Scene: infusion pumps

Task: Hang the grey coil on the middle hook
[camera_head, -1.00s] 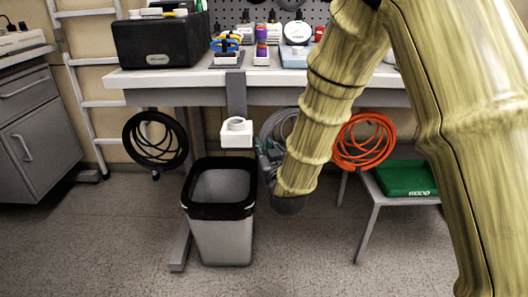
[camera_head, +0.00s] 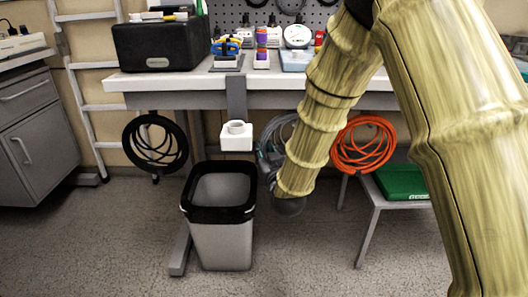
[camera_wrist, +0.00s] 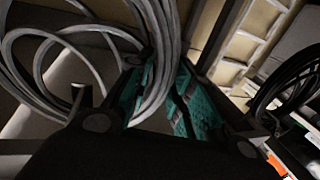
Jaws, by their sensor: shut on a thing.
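The grey coil (camera_head: 277,132) hangs under the bench edge, left of my forearm, which hides its right part. It fills the upper left of the wrist view as pale loops (camera_wrist: 98,38). My gripper (camera_wrist: 163,88) has teal finger pads and is shut on a bundle of the coil's strands. In the head view the gripper (camera_head: 265,158) shows only in part at the coil's lower left. A small peg-like piece (camera_wrist: 78,92) shows within the loops in the wrist view. I cannot tell whether it is the middle hook or whether the coil rests on it.
A black coil (camera_head: 133,150) hangs at left and an orange coil (camera_head: 336,150) at right under the bench (camera_head: 180,80). A white holder (camera_head: 236,143) juts out just left of the grey coil. A bin (camera_head: 222,245) stands below; a stool with a green case (camera_head: 400,181) is at right.

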